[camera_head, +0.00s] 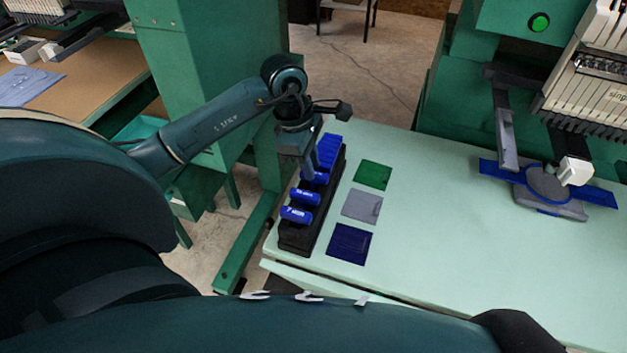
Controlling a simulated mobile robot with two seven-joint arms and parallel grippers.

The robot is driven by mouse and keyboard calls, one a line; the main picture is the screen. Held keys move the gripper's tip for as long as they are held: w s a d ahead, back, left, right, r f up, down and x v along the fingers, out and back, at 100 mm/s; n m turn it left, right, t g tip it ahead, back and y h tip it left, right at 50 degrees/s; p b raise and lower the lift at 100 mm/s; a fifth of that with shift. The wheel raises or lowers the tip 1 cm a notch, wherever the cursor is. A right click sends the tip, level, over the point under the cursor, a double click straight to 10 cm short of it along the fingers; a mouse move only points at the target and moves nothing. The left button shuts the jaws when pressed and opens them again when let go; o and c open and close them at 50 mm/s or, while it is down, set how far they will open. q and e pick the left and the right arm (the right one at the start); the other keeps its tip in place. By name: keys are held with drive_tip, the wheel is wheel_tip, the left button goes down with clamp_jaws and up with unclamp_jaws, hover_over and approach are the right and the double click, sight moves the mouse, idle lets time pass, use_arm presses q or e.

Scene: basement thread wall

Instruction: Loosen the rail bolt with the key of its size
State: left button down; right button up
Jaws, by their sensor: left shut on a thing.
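A black rack (296,241) stands along the left edge of the pale green table and holds several keys with blue handles. The two nearest are a front key (296,214) and a second key (305,197) behind it, both with small white markings too small to read. My left gripper (309,174) points down over the middle of the rack and is shut on a blue-handled key (319,179), which still looks to be at the rack. More blue handles (329,150) show behind the gripper. My right gripper is not in view. I cannot make out the rail bolt.
Green (372,175), grey (361,206) and dark blue (349,244) squares lie right of the rack on the pale green table (440,230). An embroidery machine (583,85) with a blue-and-grey hoop (548,184) stands at right. The table between is clear.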

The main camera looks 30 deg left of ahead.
use_arm(q)
drive_tip(key=shift+s+d+f+g, duration=0.15)
drive_tip(key=shift+s+d+f, duration=0.05)
drive_tip(key=shift+s+f, duration=0.2)
drive_tip(key=shift+s+d+f+g, duration=0.15)
drive_tip(key=shift+s+f, duration=0.15)
drive_tip(key=shift+f, duration=0.2)
drive_tip(key=shift+w+r+p, duration=0.1)
drive_tip(key=shift+r+p, duration=0.4)
drive_tip(key=shift+w+a+r+p, duration=0.15)
drive_tip(key=shift+r+p, duration=0.85)
drive_tip(key=shift+r, duration=1)
drive_tip(key=shift+r+p, duration=0.4)
drive_tip(key=shift+r, duration=0.35)
